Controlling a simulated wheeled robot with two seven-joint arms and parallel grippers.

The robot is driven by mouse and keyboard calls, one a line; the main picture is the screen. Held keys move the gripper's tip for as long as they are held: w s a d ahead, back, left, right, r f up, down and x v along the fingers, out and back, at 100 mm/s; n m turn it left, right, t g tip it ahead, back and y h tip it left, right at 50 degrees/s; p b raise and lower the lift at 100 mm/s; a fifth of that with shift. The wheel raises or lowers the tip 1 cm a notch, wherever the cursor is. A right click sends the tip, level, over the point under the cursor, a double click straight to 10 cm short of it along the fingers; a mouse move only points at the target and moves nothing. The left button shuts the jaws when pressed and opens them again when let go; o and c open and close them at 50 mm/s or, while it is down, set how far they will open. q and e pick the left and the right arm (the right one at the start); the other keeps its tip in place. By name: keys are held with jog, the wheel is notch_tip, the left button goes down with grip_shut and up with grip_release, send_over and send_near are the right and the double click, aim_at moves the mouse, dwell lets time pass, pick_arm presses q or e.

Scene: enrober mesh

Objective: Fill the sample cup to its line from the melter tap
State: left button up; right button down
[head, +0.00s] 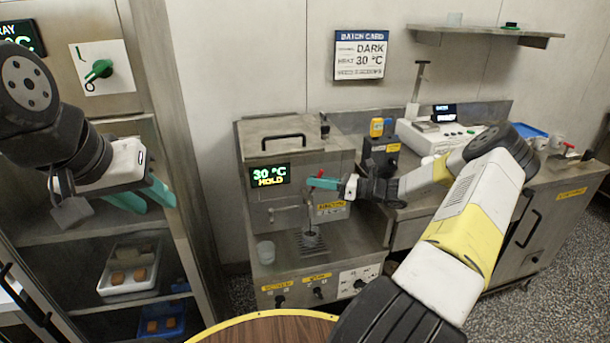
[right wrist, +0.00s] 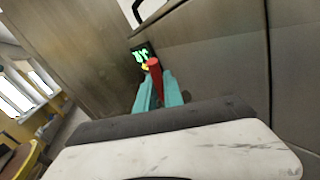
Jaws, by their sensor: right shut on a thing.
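The melter (head: 295,150) is a steel box with a display reading 30 °C HOLD. My right gripper (head: 325,183) is at its front, shut on the red tap handle (head: 310,180). In the right wrist view the teal fingers (right wrist: 158,92) close around the red handle (right wrist: 154,70). A small cup (head: 312,241) stands on the drip grate below the tap. A thin dark line runs from the tap down to the cup; its level and line are too small to read. My left gripper (head: 153,199) is open and empty at the left, in front of the rack.
A second clear cup (head: 265,252) stands left of the grate. The rack (head: 60,235) at left holds trays of brown pieces. A scale (head: 435,135) and a blue tray (head: 530,131) are on the right counter. A round wooden table (head: 270,330) is in front.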

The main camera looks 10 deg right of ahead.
dwell(0.7)
jog(key=shift+a+r+n+g+h, duration=0.25)
jog(key=shift+a+n+h, duration=0.1)
jog(key=shift+a+h, duration=0.15)
jog(key=shift+a+r+n+g+h, duration=0.15)
jog(key=shift+a+n+g+h, duration=0.15)
jog(key=shift+h, duration=0.3)
jog(key=shift+a+n+g+h, duration=0.25)
jog(key=shift+a+n+h, duration=0.35)
jog(key=shift+h, duration=0.4)
jog(key=c, duration=1.5)
grip_release()
jog(key=shift+o, duration=0.2)
jog(key=shift+s, duration=0.1)
jog(key=v, duration=0.7)
jog(key=shift+d, duration=0.25)
